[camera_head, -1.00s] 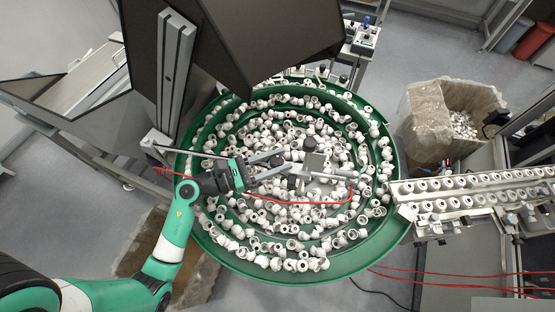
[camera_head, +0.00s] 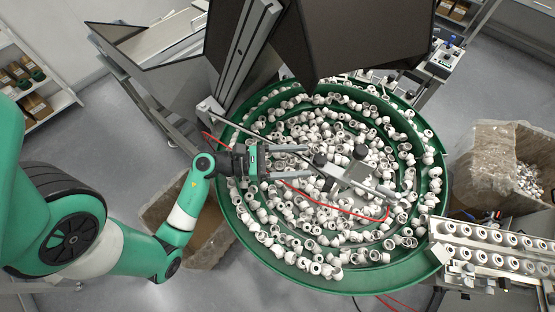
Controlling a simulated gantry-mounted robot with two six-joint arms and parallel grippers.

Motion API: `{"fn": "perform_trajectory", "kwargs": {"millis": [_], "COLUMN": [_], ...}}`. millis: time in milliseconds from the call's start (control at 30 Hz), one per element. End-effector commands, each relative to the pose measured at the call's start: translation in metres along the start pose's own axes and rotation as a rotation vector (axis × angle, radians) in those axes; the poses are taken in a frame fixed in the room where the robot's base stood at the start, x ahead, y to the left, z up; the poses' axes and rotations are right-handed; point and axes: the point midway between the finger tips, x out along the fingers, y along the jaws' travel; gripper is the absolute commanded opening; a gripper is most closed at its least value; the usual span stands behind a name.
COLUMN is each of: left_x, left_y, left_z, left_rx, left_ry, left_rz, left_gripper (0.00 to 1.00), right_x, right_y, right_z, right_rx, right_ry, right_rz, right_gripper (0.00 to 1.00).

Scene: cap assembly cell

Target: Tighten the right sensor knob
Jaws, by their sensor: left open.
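A metal sensor bracket (camera_head: 345,174) on a rod stands over the green bowl (camera_head: 330,283). A black knob (camera_head: 360,153) tops its right part. A smaller dark knob (camera_head: 319,160) sits to its left, close to the fingertips. I cannot tell for sure which is the right sensor knob. My left gripper (camera_head: 310,161) reaches over the bowl from the left. Its two fingers point right and are apart, with nothing clearly held between them. Contact with the smaller knob cannot be told. My right gripper is not in view.
Many white caps fill the bowl. A red cable (camera_head: 345,211) curves below the bracket. A dark panel (camera_head: 365,40) hangs close above the bowl. A rail with caps (camera_head: 500,255) leaves at right, near a crate (camera_head: 490,160).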

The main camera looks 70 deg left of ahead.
Motion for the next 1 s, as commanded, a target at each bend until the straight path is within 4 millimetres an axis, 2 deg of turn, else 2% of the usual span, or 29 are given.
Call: {"fn": "perform_trajectory", "kwargs": {"millis": [100, 300, 467, 1000], "left_x": [-0.028, -0.053, -0.058, -0.055], "left_y": [0.002, 0.001, 0.000, -0.003], "left_z": [-0.001, -0.001, 0.000, 0.000], "left_rx": [0.000, 0.000, 0.000, 0.000], "left_ry": [0.000, -0.001, 0.000, 0.000], "left_rz": [0.009, 0.003, 0.000, -0.013], "left_gripper": [0.76, 0.76, 0.76, 0.76], "right_x": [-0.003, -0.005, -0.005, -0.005], "right_y": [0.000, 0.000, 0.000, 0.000], "right_z": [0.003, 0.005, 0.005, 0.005], "right_rx": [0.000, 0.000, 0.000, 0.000], "right_ry": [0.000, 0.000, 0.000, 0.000], "right_rz": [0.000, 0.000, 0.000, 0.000], "right_gripper": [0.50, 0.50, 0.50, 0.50]}}
